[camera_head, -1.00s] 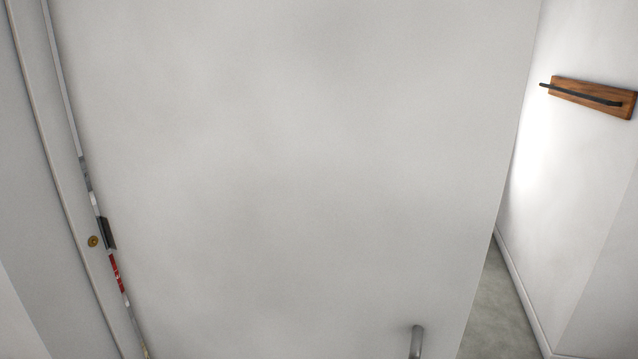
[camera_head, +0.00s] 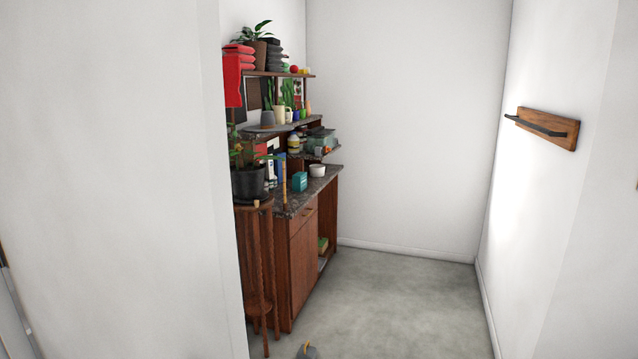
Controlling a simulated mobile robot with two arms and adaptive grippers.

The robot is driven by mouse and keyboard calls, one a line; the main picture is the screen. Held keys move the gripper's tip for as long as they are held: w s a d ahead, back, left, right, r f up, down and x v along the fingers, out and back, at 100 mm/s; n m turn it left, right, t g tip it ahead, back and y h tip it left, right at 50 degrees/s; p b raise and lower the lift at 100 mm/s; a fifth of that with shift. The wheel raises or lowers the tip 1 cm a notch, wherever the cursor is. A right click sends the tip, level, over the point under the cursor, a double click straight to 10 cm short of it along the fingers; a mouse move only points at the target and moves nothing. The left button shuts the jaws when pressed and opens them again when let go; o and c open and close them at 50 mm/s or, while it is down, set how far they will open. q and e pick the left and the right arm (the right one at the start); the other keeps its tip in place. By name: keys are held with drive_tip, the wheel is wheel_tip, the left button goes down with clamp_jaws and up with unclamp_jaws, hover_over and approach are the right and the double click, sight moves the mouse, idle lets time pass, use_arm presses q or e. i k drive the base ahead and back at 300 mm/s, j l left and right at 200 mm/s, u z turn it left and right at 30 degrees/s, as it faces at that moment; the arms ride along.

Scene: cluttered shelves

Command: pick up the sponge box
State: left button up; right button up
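A small green-and-yellow packet (camera_head: 323,245) lies in the open lower compartment at the right end of the wooden cabinet. It may be the sponge box, but it is too small to tell. A teal box (camera_head: 300,181) stands on the cabinet's dark stone top, beside a white bowl (camera_head: 317,170). Neither of my grippers can be made out in the head view.
The wooden cabinet (camera_head: 303,265) has crowded shelves above it. A potted plant (camera_head: 248,182) stands on a tall wooden stand in front. A white wall edge (camera_head: 226,200) hides the left. Grey floor (camera_head: 390,300) is clear to the right. A wooden wall rack (camera_head: 548,127) hangs at right.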

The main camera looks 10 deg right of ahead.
sight(299, 178)
drive_tip(key=i+l, duration=0.2)
drive_tip(key=l, duration=0.2)
drive_tip(key=i+l, duration=0.2)
drive_tip(key=l, duration=0.2)
drive_tip(key=i+l, duration=0.15)
drive_tip(key=l, duration=0.25)
drive_tip(key=i+l, duration=0.2)
drive_tip(key=l, duration=0.2)
drive_tip(key=i+l, duration=0.2)
drive_tip(key=l, duration=0.15)
drive_tip(key=i+l, duration=0.15)
drive_tip(key=i, duration=0.5)
drive_tip(key=i+l, duration=0.15)
drive_tip(key=i, duration=0.45)
